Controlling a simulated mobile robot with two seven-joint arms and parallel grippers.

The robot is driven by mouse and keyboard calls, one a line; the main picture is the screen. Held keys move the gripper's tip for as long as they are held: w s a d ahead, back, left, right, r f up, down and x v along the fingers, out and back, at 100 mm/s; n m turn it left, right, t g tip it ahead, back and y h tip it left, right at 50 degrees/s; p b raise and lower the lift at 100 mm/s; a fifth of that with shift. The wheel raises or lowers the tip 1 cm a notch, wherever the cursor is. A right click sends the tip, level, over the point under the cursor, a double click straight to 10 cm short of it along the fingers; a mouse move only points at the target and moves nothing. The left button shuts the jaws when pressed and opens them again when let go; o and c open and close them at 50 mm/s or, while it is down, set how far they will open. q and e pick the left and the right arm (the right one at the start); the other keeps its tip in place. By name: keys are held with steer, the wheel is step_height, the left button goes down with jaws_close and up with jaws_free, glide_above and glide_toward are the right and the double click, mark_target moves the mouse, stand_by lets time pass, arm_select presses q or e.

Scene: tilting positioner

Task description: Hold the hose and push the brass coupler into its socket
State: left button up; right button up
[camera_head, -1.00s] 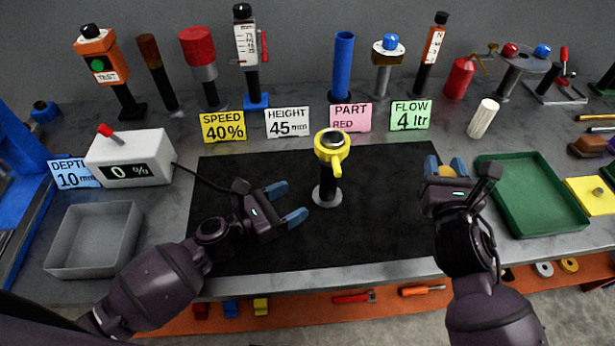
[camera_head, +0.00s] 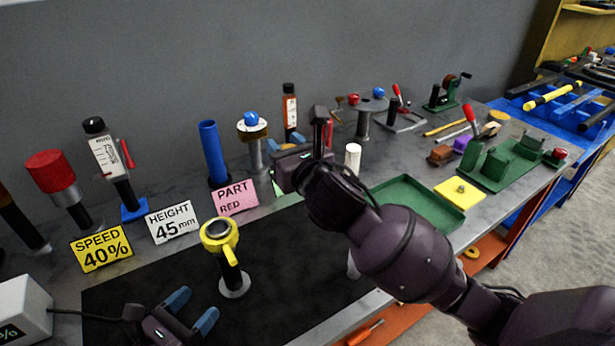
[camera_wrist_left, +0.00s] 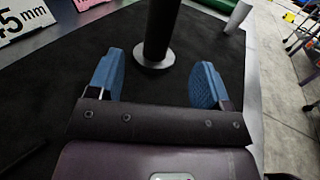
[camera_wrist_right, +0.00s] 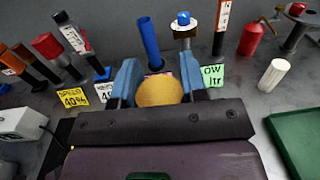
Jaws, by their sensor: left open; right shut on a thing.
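A black upright hose stub (camera_head: 231,272) with a yellow collar and lever and a silver-rimmed socket (camera_head: 218,231) on top stands on a round grey base on the black mat. In the left wrist view the black stub (camera_wrist_left: 160,30) rises ahead, between the lines of the fingers. My left gripper (camera_head: 192,308) is open and empty, fingertips short of the stub. My right gripper (camera_head: 300,165) is raised near the back cards; its fingers are mostly hidden in the head view. In the right wrist view it is shut on the round brass coupler (camera_wrist_right: 160,92).
A blue tube (camera_head: 213,150) and other posts stand along the back, behind the SPEED (camera_head: 101,248), HEIGHT (camera_head: 172,222) and PART (camera_head: 236,197) cards. A green tray (camera_head: 430,203) and yellow plate (camera_head: 460,193) lie to the right. The mat right of the stub is clear.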

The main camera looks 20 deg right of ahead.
steer(key=w+a+r+n+g+y, duration=0.3)
steer(key=a+r+n+g+y, duration=0.4)
steer(key=a+r+n+y, duration=0.5)
arm_select(q)
steer(key=x, duration=1.2)
arm_select(e)
steer(key=s+a+f+n+g, duration=0.2)
steer(key=s+f+n+g, duration=0.1)
steer(key=g, duration=0.6)
steer(key=s+a+f+n+g+y, duration=0.1)
steer(key=s+n+g, duration=0.4)
steer(key=g, duration=0.5)
step_height(320, 180, down, 2)
steer(key=shift+a+f+n, duration=0.1)
steer(key=shift+a+n, duration=0.6)
steer(key=shift+n, duration=0.2)
